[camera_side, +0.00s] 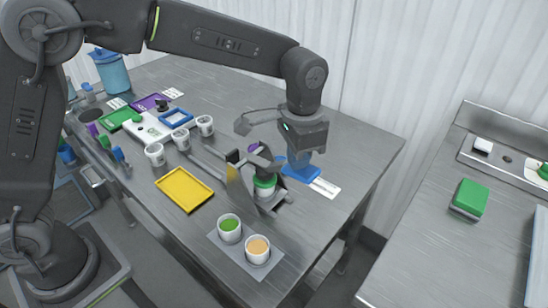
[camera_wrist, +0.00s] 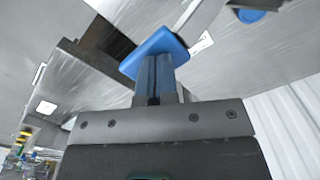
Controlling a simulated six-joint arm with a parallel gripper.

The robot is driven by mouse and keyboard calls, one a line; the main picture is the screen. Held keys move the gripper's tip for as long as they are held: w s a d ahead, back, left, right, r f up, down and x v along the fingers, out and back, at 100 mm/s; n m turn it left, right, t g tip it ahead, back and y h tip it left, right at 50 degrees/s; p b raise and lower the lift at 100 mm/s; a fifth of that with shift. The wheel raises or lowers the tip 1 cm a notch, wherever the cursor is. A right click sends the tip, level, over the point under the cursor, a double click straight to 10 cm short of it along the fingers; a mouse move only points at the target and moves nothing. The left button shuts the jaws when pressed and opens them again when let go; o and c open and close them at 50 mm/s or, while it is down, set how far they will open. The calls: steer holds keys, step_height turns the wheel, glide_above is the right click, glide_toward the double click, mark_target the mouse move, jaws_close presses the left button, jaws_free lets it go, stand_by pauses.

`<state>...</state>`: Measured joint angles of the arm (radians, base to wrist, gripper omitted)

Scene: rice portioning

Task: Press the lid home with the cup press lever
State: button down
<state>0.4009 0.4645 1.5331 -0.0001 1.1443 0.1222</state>
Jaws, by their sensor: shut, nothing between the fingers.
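The grey cup press (camera_side: 238,192) stands near the table's right front edge. A white cup with a green top (camera_side: 264,185) sits in it; whether its lid is fully seated cannot be told. My gripper (camera_side: 298,160) points down just right of the press, its blue fingers shut and empty. A flat blue pad (camera_side: 302,173) is at the fingertips, and the blue pad also shows in the wrist view (camera_wrist: 153,50). I cannot tell whether the fingers touch it or whether it is part of the press lever.
Two filled cups, green (camera_side: 229,226) and orange (camera_side: 257,247), stand on a grey mat in front. A yellow tray (camera_side: 184,190) and several white cups (camera_side: 181,138) lie left. A white card (camera_side: 325,188) lies right of the press. A separate counter (camera_side: 420,235) stands at right.

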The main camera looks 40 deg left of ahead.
steer(key=shift+f, duration=0.65)
steer(key=shift+d+f, duration=0.1)
steer(key=shift+f, duration=0.4)
stand_by(0.9)
steer(key=shift+r, duration=0.1)
steer(key=shift+a+r, duration=0.2)
steer(key=shift+r, duration=2.35)
steer(key=shift+a+r, duration=0.1)
steer(key=shift+r, duration=0.55)
